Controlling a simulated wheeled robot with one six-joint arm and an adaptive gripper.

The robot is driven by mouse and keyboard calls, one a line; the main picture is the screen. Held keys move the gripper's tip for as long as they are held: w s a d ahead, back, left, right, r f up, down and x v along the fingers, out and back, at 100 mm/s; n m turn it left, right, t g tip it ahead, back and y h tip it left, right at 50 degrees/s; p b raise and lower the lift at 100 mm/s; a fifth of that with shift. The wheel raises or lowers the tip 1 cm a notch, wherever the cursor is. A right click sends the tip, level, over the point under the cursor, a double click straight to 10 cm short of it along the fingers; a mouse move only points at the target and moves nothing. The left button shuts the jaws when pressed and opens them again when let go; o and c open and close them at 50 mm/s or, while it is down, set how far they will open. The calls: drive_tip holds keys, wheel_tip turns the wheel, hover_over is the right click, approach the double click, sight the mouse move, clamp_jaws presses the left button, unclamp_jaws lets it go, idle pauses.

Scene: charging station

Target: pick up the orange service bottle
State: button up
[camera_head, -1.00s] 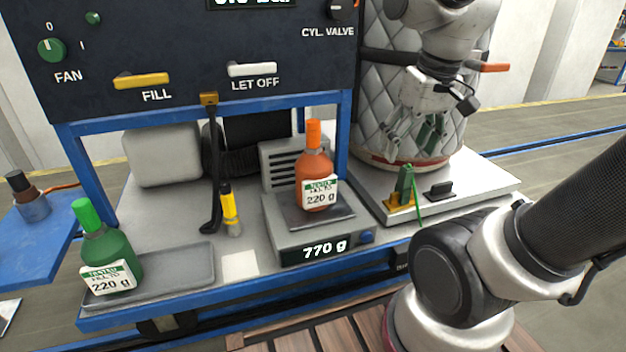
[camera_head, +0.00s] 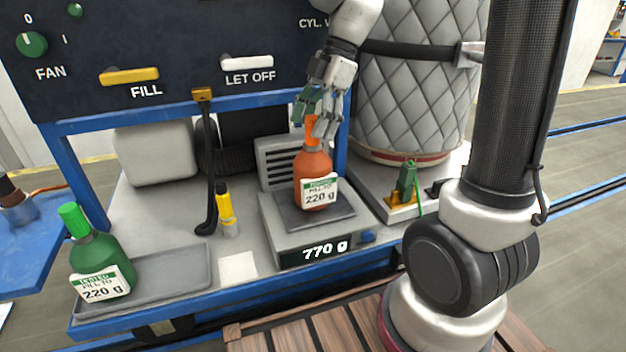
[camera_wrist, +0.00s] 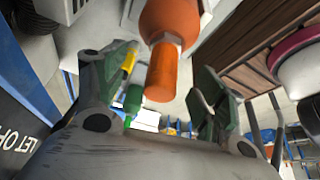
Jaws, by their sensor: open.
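The orange service bottle (camera_head: 313,168) stands upright on the plate of the scale (camera_head: 290,227), its label reading 220 g. My gripper (camera_head: 318,115) is open at the bottle's neck and hides part of its orange cap. In the wrist view the orange bottle (camera_wrist: 167,60) shows with its cap pointing in between the two spread fingers of my gripper (camera_wrist: 155,95). I cannot tell whether either finger touches the cap.
A green bottle (camera_head: 92,262) stands on a grey tray (camera_head: 180,275) at the left. A yellow marker-like item (camera_head: 227,212) and a black hose (camera_head: 208,170) are left of the scale. The blue frame and control panel (camera_head: 150,45) rise behind. The scale display reads 770 g.

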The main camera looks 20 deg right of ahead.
sight(310, 137)
drive_tip(key=x, duration=0.5)
drive_tip(key=shift+d+f, duration=0.15)
drive_tip(key=shift+f, duration=0.25)
drive_tip(key=shift+c, duration=0.3)
clamp_jaws()
